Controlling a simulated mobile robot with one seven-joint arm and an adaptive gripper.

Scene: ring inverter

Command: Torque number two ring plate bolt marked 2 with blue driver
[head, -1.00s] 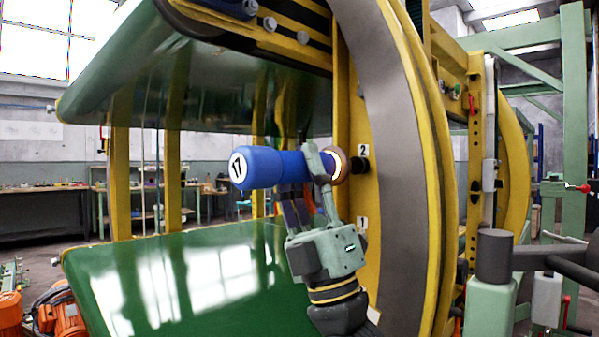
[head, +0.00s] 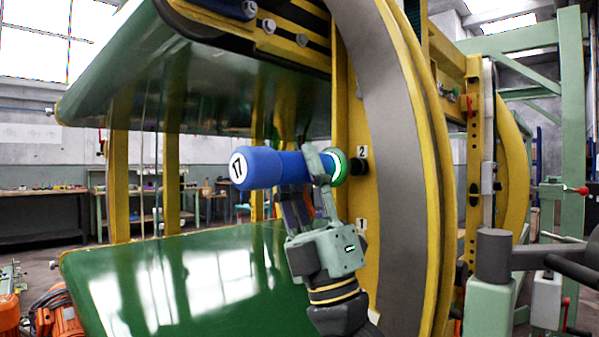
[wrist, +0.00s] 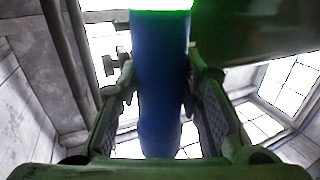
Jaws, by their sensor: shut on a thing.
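The blue driver (head: 265,168), marked 17 on its round end, lies level in my gripper (head: 308,180). My gripper is shut around the driver's body. In the wrist view the driver (wrist: 160,90) stands between both fingers (wrist: 160,105), with a bright green glow at its top edge. In the head view a green ring of light (head: 338,166) glows at the driver's front. The front points at the dark bolt (head: 359,165) just below the label 2 (head: 361,152) on the yellow ring plate. I cannot tell whether the tip touches the bolt.
A label 1 (head: 361,226) is lower on the plate. The large grey and yellow ring (head: 400,150) curves close to the right of my gripper. A green panel (head: 190,275) lies below left and another green panel (head: 200,90) is above. Open space lies left of the driver.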

